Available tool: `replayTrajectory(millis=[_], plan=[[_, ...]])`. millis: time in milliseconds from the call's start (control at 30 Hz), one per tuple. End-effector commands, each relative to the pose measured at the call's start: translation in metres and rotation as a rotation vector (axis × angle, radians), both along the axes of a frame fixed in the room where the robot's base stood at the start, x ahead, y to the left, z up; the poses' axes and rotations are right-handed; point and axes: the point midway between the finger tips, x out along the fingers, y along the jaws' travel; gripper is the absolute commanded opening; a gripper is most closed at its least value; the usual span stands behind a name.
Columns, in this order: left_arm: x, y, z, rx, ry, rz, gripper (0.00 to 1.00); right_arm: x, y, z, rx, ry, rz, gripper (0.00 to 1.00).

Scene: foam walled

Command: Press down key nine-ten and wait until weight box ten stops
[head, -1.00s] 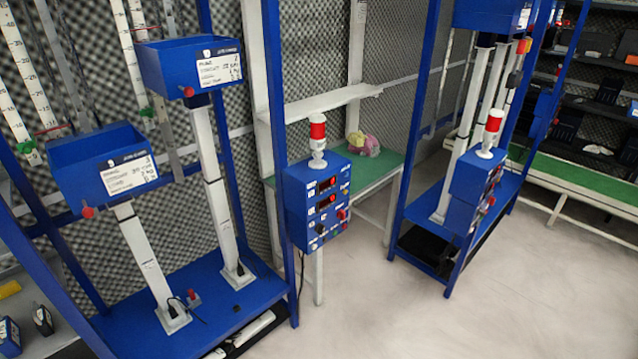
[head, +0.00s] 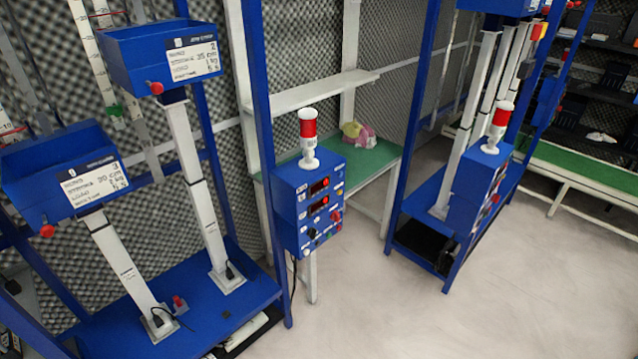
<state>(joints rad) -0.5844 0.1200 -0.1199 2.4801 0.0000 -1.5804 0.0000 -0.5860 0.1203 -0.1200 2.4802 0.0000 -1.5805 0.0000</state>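Neither of my grippers is in the head view. No key or box that I can read as nine-ten or ten shows clearly. A blue control box (head: 311,203) with a red and white beacon (head: 308,140), red displays and several knobs stands in the middle. A second blue control box (head: 478,190) with a like beacon (head: 498,127) stands at the right, its face turned away from me. Blue weight boxes marked 2 (head: 135,62) and 3 (head: 40,173) sit on white columns at the left. Another blue box (head: 497,5) is cut off at the top right; its label is unreadable.
Blue frame posts (head: 257,110) rise from blue bases (head: 203,310). A green-topped table (head: 370,165) with a pink and yellow object (head: 358,135) stands behind the middle box. Pale floor (head: 385,305) is clear at the front right. A green bench (head: 585,170) runs along the far right.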

Motion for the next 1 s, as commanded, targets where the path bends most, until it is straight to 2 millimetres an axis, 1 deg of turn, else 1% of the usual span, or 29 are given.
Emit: replayTrajectory(millis=[33,67,333,1000], plan=[[0.0001,0.0001,0.0000,0.000,0.000,0.000,0.34,0.0001,-0.0003,-0.0001,-0.001,0.000,0.001,0.50],[0.0001,0.0001,0.0000,0.000,0.000,0.000,0.31,0.0001,-0.0005,-0.0001,-0.002,0.000,0.002,0.50],[0.0010,0.0000,0.0003,0.001,-0.002,0.000,0.01,0.0013,-0.0008,0.0004,-0.003,-0.004,0.002,0.50],[0.0017,0.0001,0.0007,0.000,-0.005,-0.001,0.00,0.0023,-0.0001,0.0009,0.000,-0.006,0.000,0.50]])
